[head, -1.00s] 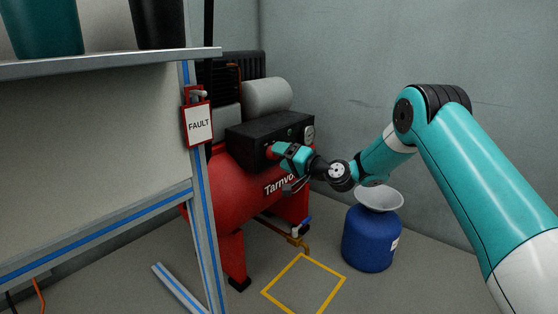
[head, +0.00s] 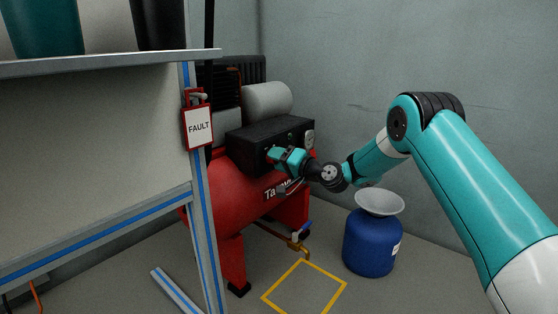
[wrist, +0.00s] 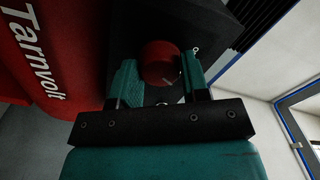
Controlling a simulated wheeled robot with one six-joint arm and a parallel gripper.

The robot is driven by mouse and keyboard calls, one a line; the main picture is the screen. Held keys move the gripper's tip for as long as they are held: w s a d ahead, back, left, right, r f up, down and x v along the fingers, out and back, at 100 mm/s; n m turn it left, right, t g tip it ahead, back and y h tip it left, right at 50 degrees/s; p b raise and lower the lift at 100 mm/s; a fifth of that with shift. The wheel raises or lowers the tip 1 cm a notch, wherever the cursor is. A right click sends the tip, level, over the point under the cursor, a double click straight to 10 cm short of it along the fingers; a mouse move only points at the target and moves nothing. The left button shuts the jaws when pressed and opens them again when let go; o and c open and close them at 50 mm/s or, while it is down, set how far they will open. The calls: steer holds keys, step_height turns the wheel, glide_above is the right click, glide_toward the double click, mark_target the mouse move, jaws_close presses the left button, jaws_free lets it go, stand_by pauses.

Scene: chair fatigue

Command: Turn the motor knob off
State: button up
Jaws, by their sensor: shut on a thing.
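The motor knob (wrist: 160,64) is round and red, with a pale mark on its face. It sits on the black control box (head: 262,132) of the red compressor (head: 225,195). In the wrist view my gripper (wrist: 160,82) has one teal finger on each side of the knob and is shut on it. In the head view my gripper (head: 274,155) is at the front of the control box, and it hides the knob there.
A gauge (head: 310,139) is on the right of the box. A red FAULT tag (head: 198,127) hangs on the bench frame (head: 205,210) at left. A blue drum with a funnel (head: 371,240) stands right of the compressor. A yellow square (head: 304,287) marks the floor.

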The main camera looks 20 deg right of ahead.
steer(key=shift+f+n+b, duration=0.1)
steer(key=shift+n+b, duration=4.05)
steer(key=shift+n, duration=1.65)
steer(key=o, duration=0.9)
steer(key=p+v, duration=0.4)
steer(key=v, duration=1.3)
steer(key=shift+s+d, duration=0.15)
